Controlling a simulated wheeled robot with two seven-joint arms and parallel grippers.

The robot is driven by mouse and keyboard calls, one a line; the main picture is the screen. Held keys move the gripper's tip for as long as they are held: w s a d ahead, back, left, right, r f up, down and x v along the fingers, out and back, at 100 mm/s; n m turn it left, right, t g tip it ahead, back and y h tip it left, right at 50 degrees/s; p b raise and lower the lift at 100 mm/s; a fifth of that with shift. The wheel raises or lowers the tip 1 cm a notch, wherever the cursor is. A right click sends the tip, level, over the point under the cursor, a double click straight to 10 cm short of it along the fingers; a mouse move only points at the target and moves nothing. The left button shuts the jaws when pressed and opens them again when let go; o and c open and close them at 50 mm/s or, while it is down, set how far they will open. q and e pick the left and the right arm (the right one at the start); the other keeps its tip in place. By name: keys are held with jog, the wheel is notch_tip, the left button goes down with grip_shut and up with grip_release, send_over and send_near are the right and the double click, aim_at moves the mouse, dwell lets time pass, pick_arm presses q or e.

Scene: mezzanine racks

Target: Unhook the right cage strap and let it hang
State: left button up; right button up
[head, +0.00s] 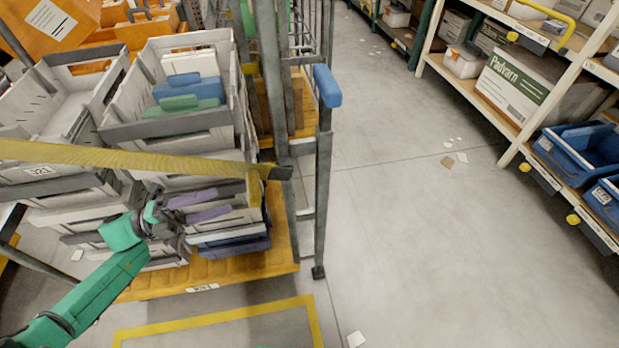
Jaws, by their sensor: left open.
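A yellow strap (120,156) runs across the front of the roll cage from the left edge of the head view. Its dark end piece (279,173) meets the grey right cage post (270,90), where it appears hooked; the exact contact is too small to tell. A short yellow piece hangs down just left of that end. My left gripper (168,217) is open, below the strap and left of its dark end, in front of the stacked totes. Nothing shows clearly between its fingers. My right gripper is not in view.
The cage holds stacked grey totes (165,130) on an orange base (235,268). A grey post with a blue top (327,86) stands just right of the strap end. Shelving with blue bins (565,160) lines the right. The grey aisle floor between is mostly clear.

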pick_arm(q)
jog(key=r+p+x, duration=0.1)
jog(key=p+x, duration=0.2)
jog(key=x, duration=0.9)
jog(key=shift+s+d, duration=0.2)
jog(key=shift+d, duration=0.1)
grip_shut()
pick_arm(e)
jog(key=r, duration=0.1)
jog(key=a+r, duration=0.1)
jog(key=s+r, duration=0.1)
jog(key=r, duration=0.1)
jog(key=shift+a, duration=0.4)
